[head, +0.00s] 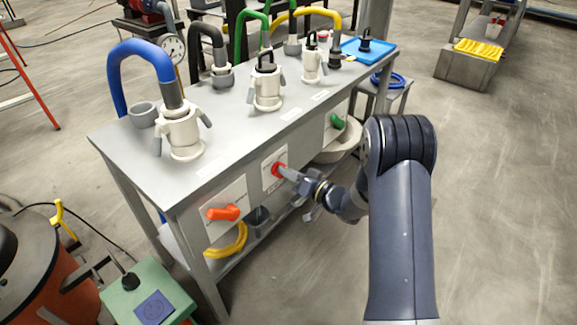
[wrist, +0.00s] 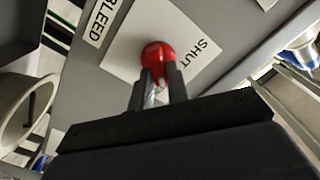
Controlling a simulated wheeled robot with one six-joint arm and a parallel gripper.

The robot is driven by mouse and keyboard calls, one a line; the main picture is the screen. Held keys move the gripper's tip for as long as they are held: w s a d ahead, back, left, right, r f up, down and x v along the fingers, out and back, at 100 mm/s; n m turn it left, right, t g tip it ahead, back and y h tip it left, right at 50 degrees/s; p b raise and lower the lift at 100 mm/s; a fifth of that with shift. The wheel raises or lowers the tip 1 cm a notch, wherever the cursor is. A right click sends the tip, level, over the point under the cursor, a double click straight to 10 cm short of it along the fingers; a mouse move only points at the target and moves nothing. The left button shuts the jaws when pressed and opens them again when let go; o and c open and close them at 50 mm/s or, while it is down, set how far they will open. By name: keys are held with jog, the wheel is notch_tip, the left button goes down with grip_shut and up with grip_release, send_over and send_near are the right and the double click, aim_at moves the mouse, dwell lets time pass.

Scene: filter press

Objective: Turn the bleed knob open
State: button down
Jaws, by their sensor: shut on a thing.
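The bleed knob (wrist: 157,60) is red and round, on a white plate (wrist: 170,28) with the word SHUT, beside a BLEED label (wrist: 103,20). In the head view the red knob (head: 278,169) sits on the front panel of the grey bench. My gripper (head: 286,172) reaches it from the right. In the wrist view my gripper (wrist: 158,80) has its two fingers closed on the knob, one on each side. The fingers hide part of the knob's lower half.
An orange handle (head: 223,213) is left of the knob and a green handle (head: 337,121) right of it. A white basin (head: 342,148) stands beneath the green handle. Coupled hoses stand on the bench top (head: 222,125).

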jog(key=shift+m+p, duration=0.5)
jog(key=shift+m, duration=0.3)
jog(key=shift+f, duration=0.1)
jog(key=c, duration=1.4)
grip_release()
jog(key=shift+o, duration=0.2)
jog(key=shift+d, duration=0.1)
jog(key=p+v, duration=0.2)
jog(key=v, duration=0.8)
jog(key=shift+s+d, duration=0.3)
jog(key=shift+w+a, duration=0.1)
